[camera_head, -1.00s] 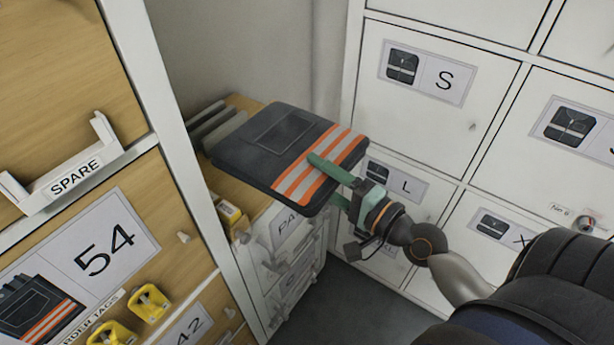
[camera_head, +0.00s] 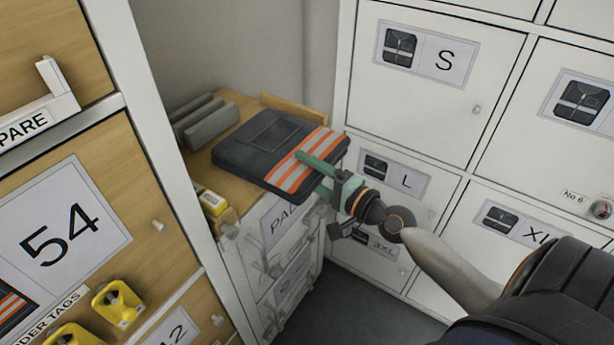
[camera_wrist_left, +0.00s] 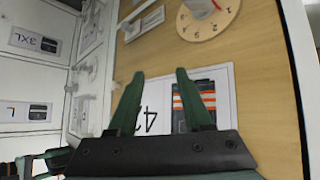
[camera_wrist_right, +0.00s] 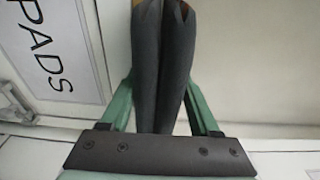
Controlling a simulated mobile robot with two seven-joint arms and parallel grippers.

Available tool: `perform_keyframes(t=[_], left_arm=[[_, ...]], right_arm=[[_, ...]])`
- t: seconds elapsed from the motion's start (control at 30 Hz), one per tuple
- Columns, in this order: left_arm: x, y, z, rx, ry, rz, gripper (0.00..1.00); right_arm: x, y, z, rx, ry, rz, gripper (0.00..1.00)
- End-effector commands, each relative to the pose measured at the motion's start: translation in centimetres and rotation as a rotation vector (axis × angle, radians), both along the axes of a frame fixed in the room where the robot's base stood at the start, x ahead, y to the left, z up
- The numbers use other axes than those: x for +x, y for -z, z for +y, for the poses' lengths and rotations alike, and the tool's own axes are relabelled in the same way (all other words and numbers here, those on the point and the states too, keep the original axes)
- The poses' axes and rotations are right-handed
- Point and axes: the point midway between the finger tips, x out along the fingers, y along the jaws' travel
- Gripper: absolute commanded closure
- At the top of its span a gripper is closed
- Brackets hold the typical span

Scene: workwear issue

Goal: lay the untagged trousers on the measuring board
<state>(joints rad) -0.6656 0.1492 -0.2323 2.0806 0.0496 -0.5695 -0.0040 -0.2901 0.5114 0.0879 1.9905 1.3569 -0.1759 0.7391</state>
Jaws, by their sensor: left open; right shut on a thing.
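The trousers (camera_head: 255,148) are a flat dark folded bundle with orange and silver stripes near the right end, in the head view. They are over the wooden top of a low cabinet; I cannot tell whether they touch it. No tag shows on their visible face. My right gripper (camera_head: 312,174) is shut on their striped end from the right. The right wrist view shows the dark folded layers (camera_wrist_right: 165,60) between its fingers. My left gripper (camera_wrist_left: 159,82) is open and empty in the left wrist view, before a wooden front with a trousers label. I cannot make out the measuring board for certain.
Grey upright dividers (camera_head: 206,122) stand on the cabinet top behind the trousers, and a yellow item (camera_head: 213,203) lies at its front left. A white locker wall (camera_head: 440,110) stands right. Wooden doors marked 54 (camera_head: 62,225) with yellow tags (camera_head: 118,300) stand left.

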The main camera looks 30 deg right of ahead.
Motion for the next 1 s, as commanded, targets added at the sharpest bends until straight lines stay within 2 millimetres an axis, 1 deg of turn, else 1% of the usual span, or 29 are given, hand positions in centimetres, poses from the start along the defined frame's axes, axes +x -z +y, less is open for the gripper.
perform_keyframes(t=[0.1,0.27,0.67,0.7,0.93,1.0], left_arm=[[-0.3,0.1,0.3,0.005,-0.002,0.007,0.50],[-0.3,0.1,0.4,0.006,-0.002,0.004,0.50],[0.9,-1.1,0.2,0.002,-0.002,-0.054,0.50],[1.0,-1.3,0.2,0.001,-0.002,-0.059,0.50],[1.1,-1.3,0.1,-0.001,0.000,-0.062,0.50],[1.1,-1.3,0.0,-0.002,0.001,-0.061,0.50]], right_arm=[[0.0,-0.3,0.0,0.001,0.002,-0.008,1.00],[0.0,-0.3,0.0,0.000,0.001,-0.008,1.00],[0.0,-0.1,0.0,0.000,0.001,-0.007,1.00],[0.0,0.2,0.0,0.000,-0.001,-0.001,0.34],[0.0,0.2,0.0,0.000,-0.001,-0.001,0.08],[0.0,0.2,0.0,0.000,-0.001,-0.001,0.08]])
